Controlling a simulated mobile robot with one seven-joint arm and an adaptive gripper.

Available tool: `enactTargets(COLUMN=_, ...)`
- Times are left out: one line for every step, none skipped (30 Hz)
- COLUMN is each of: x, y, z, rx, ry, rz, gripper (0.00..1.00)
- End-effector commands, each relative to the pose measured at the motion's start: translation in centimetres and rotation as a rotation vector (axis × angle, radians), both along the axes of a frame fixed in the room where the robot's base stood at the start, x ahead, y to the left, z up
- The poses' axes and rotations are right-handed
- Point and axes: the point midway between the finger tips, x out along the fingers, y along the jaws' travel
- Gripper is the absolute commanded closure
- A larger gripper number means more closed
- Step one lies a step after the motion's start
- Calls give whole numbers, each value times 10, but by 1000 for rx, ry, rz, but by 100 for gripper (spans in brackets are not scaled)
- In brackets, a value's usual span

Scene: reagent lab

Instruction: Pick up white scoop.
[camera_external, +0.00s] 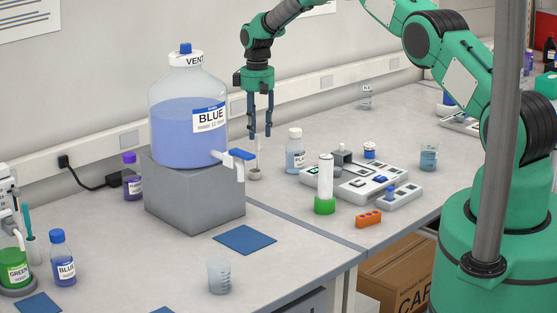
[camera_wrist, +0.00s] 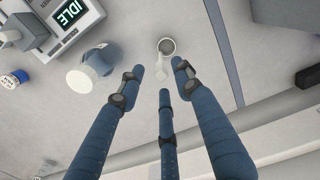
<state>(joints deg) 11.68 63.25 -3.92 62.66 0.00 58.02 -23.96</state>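The white scoop (camera_external: 258,153) stands upright with its pale handle rising from a small grey cup (camera_external: 254,174) beside the blue carboy's tap. In the wrist view the scoop handle (camera_wrist: 161,69) points toward the camera, with the round cup rim (camera_wrist: 167,46) beyond it. My gripper (camera_external: 259,135) hangs pointing down above the cup, its blue fingers apart. In the wrist view my gripper (camera_wrist: 159,73) has its fingertips spread around the handle's end, with no finger clearly touching it. The scoop's bowl is hard to make out.
The large carboy (camera_external: 188,115) on its grey block (camera_external: 195,195) stands close on the left. A white-capped bottle (camera_external: 295,150) stands close on the right and shows in the wrist view (camera_wrist: 88,72). A grey device (camera_external: 350,188) lies beyond it. The wall is behind.

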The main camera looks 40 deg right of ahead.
Motion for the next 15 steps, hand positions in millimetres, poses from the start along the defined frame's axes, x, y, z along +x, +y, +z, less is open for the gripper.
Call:
enactTargets(x=0, y=0, z=0, rx=0, ry=0, rz=0, gripper=66)
enactTargets(x=0, y=0, z=-1, rx=0, ry=0, rz=0, gripper=66)
enactTargets(x=0, y=0, z=-2, rx=0, ry=0, rz=0, gripper=66)
enactTargets(x=0, y=0, z=-3, rx=0, ry=0, rz=0, gripper=66)
enactTargets(x=0, y=0, z=-4, rx=0, ry=0, rz=0, gripper=66)
enactTargets(x=0, y=0, z=-6, rx=0, ry=0, rz=0, gripper=66)
enactTargets(x=0, y=0, z=-8, rx=0, ry=0, rz=0, gripper=66)
enactTargets(x=0, y=1, z=-10, rx=0, ry=0, rz=0, gripper=66)
enactTargets(x=0, y=1, z=-14, rx=0, ry=1, rz=0, gripper=66)
enactTargets(x=0, y=1, z=-17, rx=1, ry=1, rz=0, gripper=66)
enactTargets(x=0, y=1, z=-19, rx=1, ry=1, rz=0, gripper=66)
enactTargets(x=0, y=1, z=-23, rx=1, ry=1, rz=0, gripper=66)
enactTargets(x=0, y=1, z=-26, rx=1, ry=1, rz=0, gripper=66)
enactTargets(x=0, y=2, z=-29, rx=1, ry=2, rz=0, gripper=66)
enactTargets(x=0, y=2, z=-34, rx=1, ry=1, rz=0, gripper=66)
